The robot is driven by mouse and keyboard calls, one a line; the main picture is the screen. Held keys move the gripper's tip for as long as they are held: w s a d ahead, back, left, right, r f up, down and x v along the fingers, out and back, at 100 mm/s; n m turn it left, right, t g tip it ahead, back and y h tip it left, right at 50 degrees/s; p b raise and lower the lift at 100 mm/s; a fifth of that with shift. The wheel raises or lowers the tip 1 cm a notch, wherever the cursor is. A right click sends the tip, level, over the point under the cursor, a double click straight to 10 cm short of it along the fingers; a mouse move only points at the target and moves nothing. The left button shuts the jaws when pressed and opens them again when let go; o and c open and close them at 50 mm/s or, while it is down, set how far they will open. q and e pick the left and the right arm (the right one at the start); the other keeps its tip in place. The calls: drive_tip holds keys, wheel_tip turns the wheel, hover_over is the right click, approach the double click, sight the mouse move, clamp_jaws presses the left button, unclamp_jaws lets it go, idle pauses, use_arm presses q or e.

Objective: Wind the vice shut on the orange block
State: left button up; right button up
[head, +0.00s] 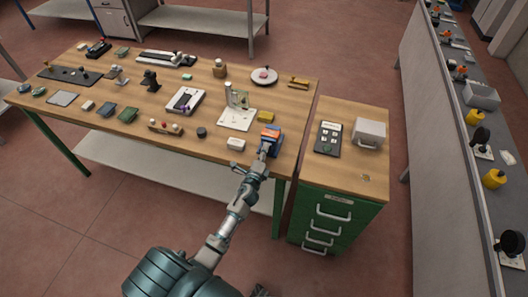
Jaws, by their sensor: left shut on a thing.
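The blue vice (276,143) stands at the front right corner of the wooden workbench. The orange block (270,131) shows at its top, between the jaws; whether the jaws press on it is too small to tell. My left gripper (264,150) reaches up from below to the near side of the vice. It is shut on the vice handle, which is mostly hidden by the fingers. My right gripper is not in view.
A white block (236,144) and a yellow block (265,117) lie close to the vice. A green drawer cabinet (333,216) with a wooden top stands just right, across a narrow gap, bearing a dark keypad panel (328,138) and a grey box (370,132).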

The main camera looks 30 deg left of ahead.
use_arm(q)
drive_tip(key=m, duration=0.4)
drive_tip(key=shift+s+d+f+m, duration=0.1)
drive_tip(key=shift+d+f+m, duration=0.05)
drive_tip(key=shift+f+m, duration=0.25)
drive_tip(key=m+p, duration=0.1)
drive_tip(key=m, duration=0.2)
drive_tip(key=shift+m, duration=0.3)
drive_tip(key=m+p, duration=0.2)
drive_tip(key=m, duration=0.2)
drive_tip(key=m+p, duration=0.1)
drive_tip(key=m, duration=0.3)
drive_tip(key=shift+m+p, duration=0.3)
drive_tip(key=shift+p, duration=0.05)
drive_tip(key=shift+s+f, duration=0.1)
drive_tip(key=o, duration=0.9)
drive_tip(key=shift+o, duration=1.3)
drive_tip(key=shift+w, duration=0.2)
drive_tip(key=shift+r, duration=0.2)
